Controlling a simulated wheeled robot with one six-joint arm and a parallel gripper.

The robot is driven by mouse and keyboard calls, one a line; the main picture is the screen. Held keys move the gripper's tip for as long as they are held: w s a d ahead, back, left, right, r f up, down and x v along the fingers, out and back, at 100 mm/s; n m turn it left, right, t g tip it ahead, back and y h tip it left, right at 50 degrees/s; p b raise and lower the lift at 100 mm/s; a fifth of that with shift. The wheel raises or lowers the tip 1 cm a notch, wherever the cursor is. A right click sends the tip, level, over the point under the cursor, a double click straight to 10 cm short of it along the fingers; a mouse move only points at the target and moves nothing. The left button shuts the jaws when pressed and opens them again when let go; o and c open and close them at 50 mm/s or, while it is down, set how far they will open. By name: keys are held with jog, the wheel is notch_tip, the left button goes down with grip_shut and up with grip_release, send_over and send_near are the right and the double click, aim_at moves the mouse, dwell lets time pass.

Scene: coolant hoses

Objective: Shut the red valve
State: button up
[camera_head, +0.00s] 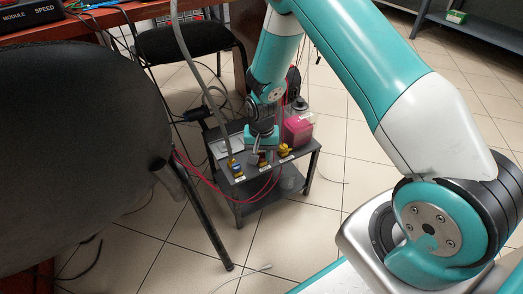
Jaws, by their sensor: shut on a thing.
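The red valve (262,160) is a small dark-red piece on a yellow body, in the middle of a row of valves on a low dark cart (248,176). My gripper (262,151) points down from above and is shut on the red valve. The jaws hide most of the valve, so I cannot tell how far its handle is turned. A blue-topped valve (235,164) stands to the left of it, and a yellow valve (285,150) stands to the right.
Red hoses (215,186) loop from the cart front toward the left. A black chair (80,150) fills the left foreground. Tiled floor (330,225) is clear at the cart's right.

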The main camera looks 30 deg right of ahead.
aim_at(261, 155)
dwell(0.3)
jog(key=o, duration=0.9)
notch_tip(261, 155, up, 17)
jog(key=p, duration=0.7)
jog(key=shift+r, duration=0.2)
